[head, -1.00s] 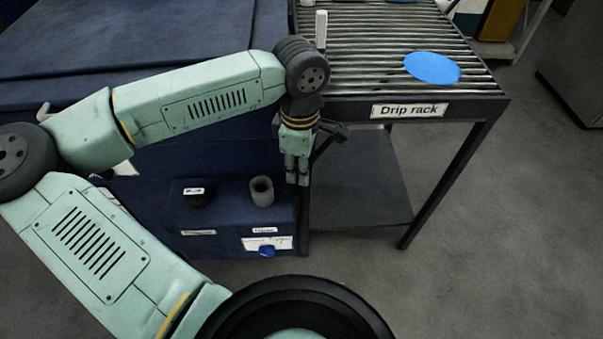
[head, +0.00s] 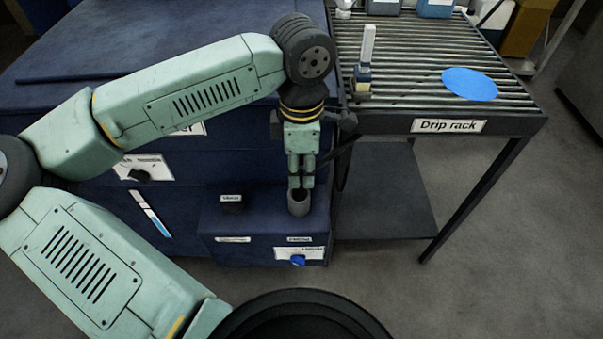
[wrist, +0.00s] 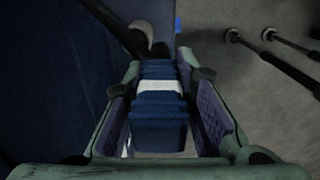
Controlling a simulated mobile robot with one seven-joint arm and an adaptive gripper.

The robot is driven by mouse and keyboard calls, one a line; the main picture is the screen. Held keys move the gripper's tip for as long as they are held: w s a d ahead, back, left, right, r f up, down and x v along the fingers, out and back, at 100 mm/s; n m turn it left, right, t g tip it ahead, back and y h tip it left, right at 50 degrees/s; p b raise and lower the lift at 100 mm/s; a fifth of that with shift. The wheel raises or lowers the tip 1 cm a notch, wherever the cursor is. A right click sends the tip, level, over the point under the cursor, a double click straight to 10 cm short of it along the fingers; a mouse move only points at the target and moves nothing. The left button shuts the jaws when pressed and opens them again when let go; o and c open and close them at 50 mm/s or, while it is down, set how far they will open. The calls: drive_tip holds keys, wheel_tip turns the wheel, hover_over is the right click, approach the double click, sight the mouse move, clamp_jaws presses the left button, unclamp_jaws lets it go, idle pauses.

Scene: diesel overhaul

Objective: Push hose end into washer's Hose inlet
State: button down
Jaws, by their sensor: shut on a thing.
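My gripper (head: 301,184) points down, its fingertips just over or behind the rim of a grey round socket (head: 298,204) on the blue washer's low front ledge. I take this socket for the Hose inlet; its label is too small to read. In the wrist view, my gripper (wrist: 165,110) is shut on a dark blue ribbed piece with a white band (wrist: 160,88), apparently the hose end. A dark hose-like length (wrist: 115,28) runs to the upper left, beside a pale curved rim. The held piece's lower end is hidden, so whether it enters the socket cannot be told.
A black cap (head: 232,206) stands left of the socket, and a blue knob (head: 298,260) is on the front below. The drip rack (head: 530,104) stands to the right, with a blue disc (head: 470,83) and several bottles.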

drive_tip(key=w+f+b, duration=0.1)
drive_tip(key=w, duration=0.1)
drive_tip(key=w+f+b, duration=0.1)
drive_tip(key=shift+w+f+b, duration=0.35)
drive_tip(key=shift+b, duration=0.05)
drive_tip(key=shift+w+b, duration=0.2)
drive_tip(key=shift+b, duration=0.35)
drive_tip(key=shift+f, duration=0.15)
idle(0.5)
drive_tip(key=shift+f+b, duration=3.85)
drive_tip(key=shift+b, duration=0.15)
drive_tip(key=c, duration=1.2)
unclamp_jaws()
drive_tip(key=shift+c, duration=0.2)
